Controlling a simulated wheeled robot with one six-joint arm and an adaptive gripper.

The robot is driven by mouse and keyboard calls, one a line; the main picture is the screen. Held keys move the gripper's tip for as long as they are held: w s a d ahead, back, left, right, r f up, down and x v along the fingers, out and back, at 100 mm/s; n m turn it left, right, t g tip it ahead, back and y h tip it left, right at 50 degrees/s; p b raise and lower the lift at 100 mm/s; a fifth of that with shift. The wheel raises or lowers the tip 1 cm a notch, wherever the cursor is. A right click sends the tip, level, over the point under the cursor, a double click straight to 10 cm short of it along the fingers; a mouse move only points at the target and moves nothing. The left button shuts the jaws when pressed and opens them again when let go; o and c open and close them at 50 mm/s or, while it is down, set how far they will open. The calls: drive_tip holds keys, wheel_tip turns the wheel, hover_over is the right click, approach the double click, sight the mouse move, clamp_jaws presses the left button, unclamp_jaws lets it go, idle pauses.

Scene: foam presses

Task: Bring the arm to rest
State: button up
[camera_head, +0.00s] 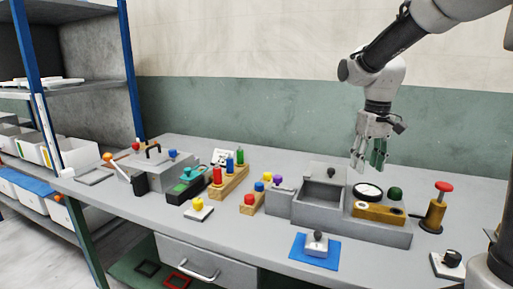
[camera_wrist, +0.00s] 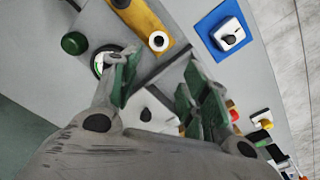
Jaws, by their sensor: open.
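My gripper (camera_head: 369,164) hangs from my arm at the right of the head view, fingers pointing down. It is above the grey open-topped bin (camera_head: 322,192) and the round white-faced dial (camera_head: 368,191), apart from both. In the wrist view my gripper (camera_wrist: 165,85) has its fingers spread with nothing between them. The dial is partly hidden behind one finger there. My arm reaches in from the upper right.
A red-topped plunger (camera_head: 437,205), a brass block (camera_head: 378,211) and a green knob (camera_head: 395,193) stand near the gripper. A blue mat (camera_head: 300,252) lies at the front. Pegs, blocks and boxes fill the left; a shelf (camera_head: 95,88) stands beyond. The space above the bench is free.

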drive_tip(key=s+d+r+m+t, duration=0.1)
drive_tip(key=s+d+t, duration=0.1)
drive_tip(key=s, duration=0.9)
drive_tip(key=s+d+r+m+t, duration=0.1)
drive_tip(key=s+d+t, duration=0.1)
drive_tip(key=s, duration=1)
drive_tip(key=shift+d+r, duration=0.3)
drive_tip(key=shift+d, duration=0.45)
drive_tip(key=shift+c, duration=1.2)
